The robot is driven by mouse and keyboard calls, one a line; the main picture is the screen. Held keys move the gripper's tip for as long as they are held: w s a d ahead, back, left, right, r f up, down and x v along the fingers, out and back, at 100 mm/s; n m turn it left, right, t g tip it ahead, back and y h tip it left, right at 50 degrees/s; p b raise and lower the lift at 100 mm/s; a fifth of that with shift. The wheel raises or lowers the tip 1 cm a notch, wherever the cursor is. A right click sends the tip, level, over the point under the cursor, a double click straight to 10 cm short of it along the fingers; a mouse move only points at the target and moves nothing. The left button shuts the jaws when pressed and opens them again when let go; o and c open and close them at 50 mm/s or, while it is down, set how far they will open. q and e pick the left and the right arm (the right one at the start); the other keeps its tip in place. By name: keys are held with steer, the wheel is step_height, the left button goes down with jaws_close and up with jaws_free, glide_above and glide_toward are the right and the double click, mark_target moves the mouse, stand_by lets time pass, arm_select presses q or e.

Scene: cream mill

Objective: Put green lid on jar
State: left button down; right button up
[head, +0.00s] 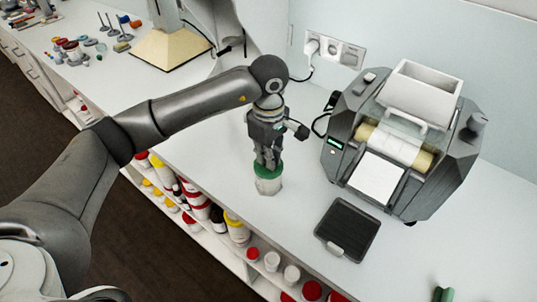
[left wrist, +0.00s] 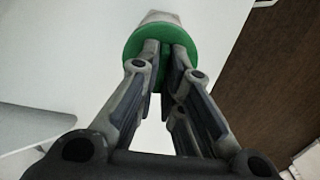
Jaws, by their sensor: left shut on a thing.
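My left gripper (head: 267,160) points down over the jar and is shut on the green lid (head: 268,171). The white jar (head: 268,186) stands upright on the white counter (head: 215,170), directly beneath the lid. The lid looks level and on or very close to the jar's mouth; I cannot tell whether it is seated. In the left wrist view the fingertips (left wrist: 165,50) meet at the green lid (left wrist: 140,44), and a pale part of the jar (left wrist: 163,17) shows beyond it.
A grey mill machine (head: 400,140) with a white hopper stands to the right. A black tray (head: 347,229) lies in front of it. A wall socket (head: 335,49) with a plugged cable is behind. Shelves of coloured jars (head: 200,205) run below the counter edge. A green object (head: 442,295) sits at bottom right.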

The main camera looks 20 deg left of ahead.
arm_select(q)
steer(key=shift+f+b, duration=0.15)
steer(key=shift+b, duration=0.3)
stand_by(0.4)
steer(key=c, duration=1.5)
jaws_free()
steer(key=o, duration=0.5)
steer(key=shift+r+p, duration=0.9)
steer(key=shift+r, duration=1.4)
